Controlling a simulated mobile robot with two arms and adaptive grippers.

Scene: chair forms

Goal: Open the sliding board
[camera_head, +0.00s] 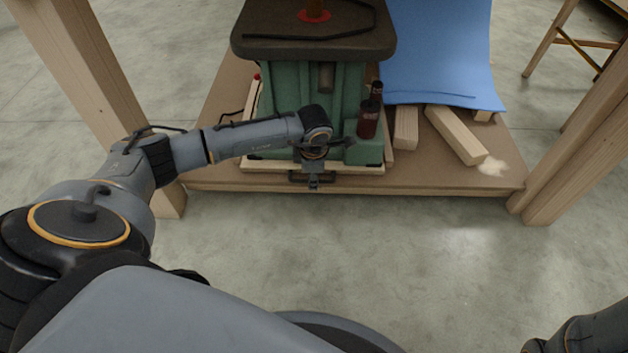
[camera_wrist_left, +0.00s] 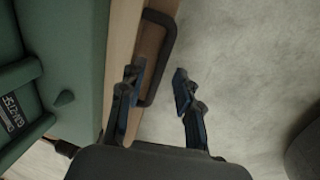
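The sliding board (camera_head: 262,168) is a pale wooden board under the green machine (camera_head: 280,105), on the low wooden shelf. It has a black bar handle on its front edge; in the left wrist view the handle (camera_wrist_left: 166,50) stands out from the board (camera_wrist_left: 121,40). My left gripper (camera_head: 314,183) is at the handle in the head view. In the left wrist view its two fingers (camera_wrist_left: 157,78) are apart, one over the board side and one outside the bar, with the handle between them. Contact cannot be told. My right gripper is not in view.
A dark red bottle (camera_head: 369,115) stands on the machine's base, right of my left wrist. Wooden blocks (camera_head: 456,135) and a blue sheet (camera_head: 437,50) lie on the shelf (camera_head: 350,180). Wooden legs (camera_head: 580,135) flank it. The concrete floor in front is clear.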

